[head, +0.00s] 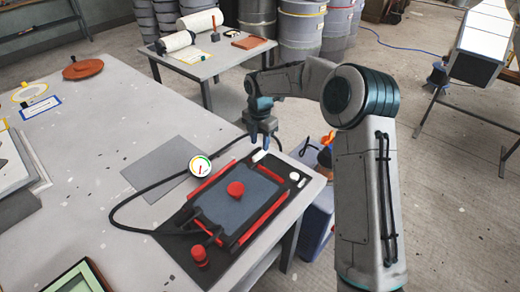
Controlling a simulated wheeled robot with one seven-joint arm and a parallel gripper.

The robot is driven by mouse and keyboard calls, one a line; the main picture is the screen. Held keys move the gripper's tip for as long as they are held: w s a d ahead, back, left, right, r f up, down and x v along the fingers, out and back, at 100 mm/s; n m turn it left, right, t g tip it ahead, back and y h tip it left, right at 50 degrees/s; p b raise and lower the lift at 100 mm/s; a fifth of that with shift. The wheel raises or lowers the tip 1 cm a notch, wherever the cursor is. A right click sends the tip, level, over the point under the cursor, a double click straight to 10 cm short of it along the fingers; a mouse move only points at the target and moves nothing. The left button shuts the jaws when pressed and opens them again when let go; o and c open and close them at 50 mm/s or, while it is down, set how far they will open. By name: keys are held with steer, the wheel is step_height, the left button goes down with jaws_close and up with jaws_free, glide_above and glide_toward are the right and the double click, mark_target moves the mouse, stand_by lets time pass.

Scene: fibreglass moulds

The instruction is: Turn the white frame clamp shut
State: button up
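The mould frame (170,245) is a dark board with red bars around a grey-blue panel (222,203), lying on the big grey table. A small white piece (258,155), which looks like the white frame clamp, sits at the frame's far edge. Another white piece (295,177) sits at its right corner. I cannot tell how far either is turned. My gripper (260,147) points down just above the far white piece.
A red knob (235,189) stands on the panel and another red fitting (200,255) at the near left. A round gauge (200,166) stands beside the frame. A black hose (122,205) loops left. The table (110,125) is mostly clear farther left.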

mark_target(260, 154)
step_height(260, 154, up, 10)
steer(key=shift+f+b, duration=0.2)
steer(key=shift+b, duration=0.15)
steer(key=s+d+r+m+t, duration=0.1)
steer(key=s+d+r+m, duration=0.1)
steer(key=s+d+m, duration=0.3)
steer(key=s+d+r+m+h, duration=0.1)
steer(key=s+d+r+m, duration=0.1)
steer(key=s+r+m, duration=0.3)
steer(key=s+d+m+t, duration=0.1)
steer(key=s+d+m, duration=0.3)
steer(key=s, duration=0.3)
steer(key=s+d+f+m, duration=0.2)
steer(key=s+d+m, duration=0.1)
steer(key=s+m, duration=0.4)
steer(key=s+d+f+m+t+y, duration=0.1)
steer(key=s+d+m, duration=0.3)
steer(key=s+m, duration=0.3)
steer(key=s, duration=0.2)
steer(key=shift+s+f, duration=0.4)
